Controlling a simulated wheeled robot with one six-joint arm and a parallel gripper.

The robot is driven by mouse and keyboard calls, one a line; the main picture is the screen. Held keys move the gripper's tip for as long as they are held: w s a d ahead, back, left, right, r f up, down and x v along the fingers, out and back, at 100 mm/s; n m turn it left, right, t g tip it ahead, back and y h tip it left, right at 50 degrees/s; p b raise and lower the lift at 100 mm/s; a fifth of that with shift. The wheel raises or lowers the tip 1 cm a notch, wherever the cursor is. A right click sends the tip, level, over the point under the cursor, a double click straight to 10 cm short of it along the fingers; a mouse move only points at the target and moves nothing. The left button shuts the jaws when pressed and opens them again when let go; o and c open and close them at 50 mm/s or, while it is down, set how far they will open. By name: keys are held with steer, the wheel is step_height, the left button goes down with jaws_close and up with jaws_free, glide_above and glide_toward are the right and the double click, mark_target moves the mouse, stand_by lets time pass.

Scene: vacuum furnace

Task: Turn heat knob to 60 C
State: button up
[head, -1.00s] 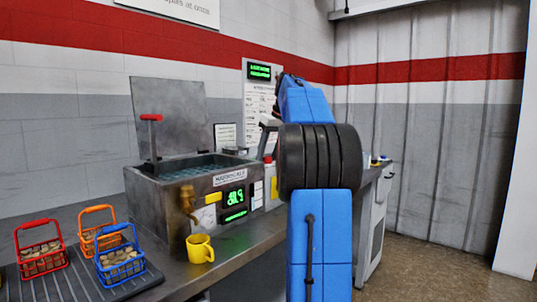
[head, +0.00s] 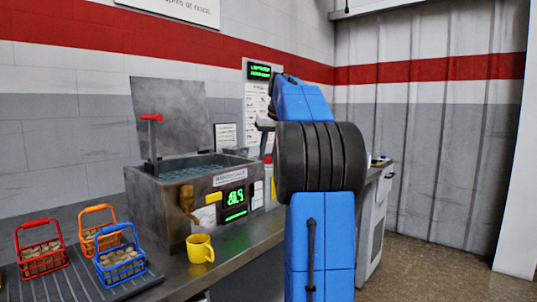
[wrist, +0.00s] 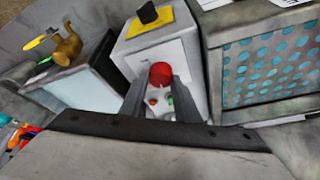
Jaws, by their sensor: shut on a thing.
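In the wrist view, a round red knob (wrist: 160,71) stands out from a pale control box. My gripper (wrist: 161,80) is shut on this red knob, with one dark finger on each side. I cannot read a scale or pointer on it. In the head view, my blue arm hides the gripper and the knob. The grey furnace (head: 160,192) stands on the bench. Its green display (head: 235,199) seems to read about 81.9, but the digits are blurred.
A black knob on a yellow plate (wrist: 150,17) is beyond the red one. Small red and green buttons sit between my fingers. A yellow mug (head: 200,248) and several wire baskets (head: 122,262) stand on the bench. A brass spigot (head: 187,200) sticks out.

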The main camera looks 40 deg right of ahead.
steer(key=m, duration=0.2)
steer(key=m+h, duration=0.1)
steer(key=m, duration=0.1)
steer(key=shift+a+m+g+h, duration=0.15)
steer(key=shift+m+g+h, duration=0.15)
steer(key=shift+g, duration=0.1)
steer(key=m+g+h, duration=0.1)
steer(key=m, duration=0.2)
steer(key=shift+w+m, duration=0.15)
steer(key=shift+m, duration=0.25)
steer(key=m+g, duration=0.1)
steer(key=m, duration=0.3)
steer(key=shift+w+a+g+h, duration=0.1)
steer(key=shift+g+h, duration=0.3)
steer(key=shift+m+g, duration=0.7)
steer(key=shift+m, duration=1.3)
steer(key=o, duration=1)
steer(key=shift+o, duration=0.2)
